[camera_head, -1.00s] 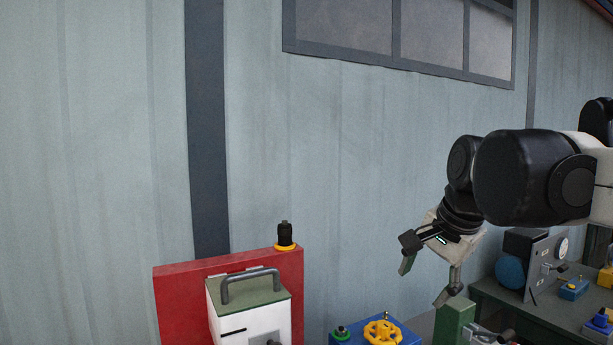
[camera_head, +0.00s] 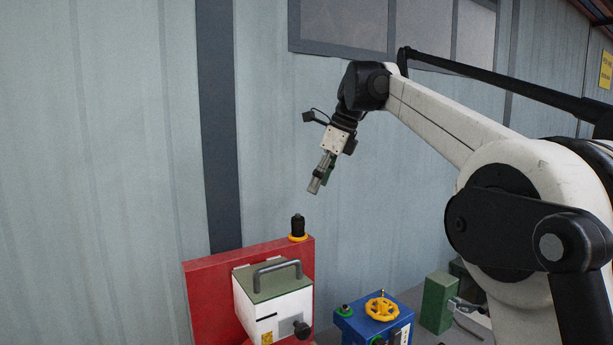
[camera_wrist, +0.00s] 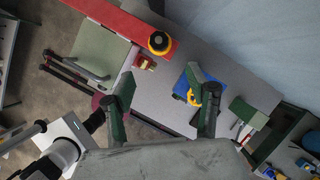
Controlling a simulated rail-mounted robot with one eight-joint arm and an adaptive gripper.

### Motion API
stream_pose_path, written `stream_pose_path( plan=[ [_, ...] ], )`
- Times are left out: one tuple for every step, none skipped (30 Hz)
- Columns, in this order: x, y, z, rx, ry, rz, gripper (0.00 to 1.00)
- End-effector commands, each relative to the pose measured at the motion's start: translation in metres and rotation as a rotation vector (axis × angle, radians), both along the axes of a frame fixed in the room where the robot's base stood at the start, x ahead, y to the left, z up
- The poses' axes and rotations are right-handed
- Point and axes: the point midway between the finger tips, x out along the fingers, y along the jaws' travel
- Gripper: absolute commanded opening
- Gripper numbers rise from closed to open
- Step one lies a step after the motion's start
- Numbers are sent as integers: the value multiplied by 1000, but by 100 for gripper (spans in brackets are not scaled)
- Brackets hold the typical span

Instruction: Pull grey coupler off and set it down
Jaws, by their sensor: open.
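A dark grey, nearly black coupler-like cylinder (camera_head: 297,225) with a yellow ring at its base stands upright at the top edge of the red panel (camera_head: 208,290). It also shows from above in the wrist view, dark inside its yellow ring (camera_wrist: 160,43). A second dark cylinder (camera_head: 302,330) sticks out from the white box's front. I cannot tell for sure which is the grey coupler. My gripper (camera_head: 317,186) hangs in the air above and slightly right of the ringed cylinder, apart from it. In the wrist view, the gripper fingers (camera_wrist: 163,110) are spread wide with nothing between them.
The white box (camera_head: 275,310) has a green lid with a handle and stands before the red panel. To the right are a blue box (camera_head: 372,325) with a yellow handwheel (camera_head: 382,307) and a green block (camera_head: 437,300). The wall stands behind; the air around my gripper is clear.

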Motion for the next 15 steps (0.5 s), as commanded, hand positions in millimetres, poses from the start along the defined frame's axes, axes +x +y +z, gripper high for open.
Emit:
stream_pose_path(
  plan=[
    [4,2,1,6,12,-15,53],
    [5,3,1,9,18,-24,53],
    [6,5,1,11,24,-31,53],
    [7,5,0,12,26,-36,53],
    [7,6,0,14,28,-39,53],
    [8,7,-2,15,30,-40,53],
    [8,8,-4,15,30,-41,53],
    [8,8,-6,15,30,-40,53],
    [9,10,-10,15,30,-40,53],
    [9,11,-14,15,29,-40,53],
    [10,13,-18,15,29,-40,53],
    [10,15,-23,14,28,-40,53],
    [11,16,-28,14,28,-39,53],
    [12,18,-32,14,28,-39,53],
    [13,21,-39,14,28,-39,53]
  ],
)
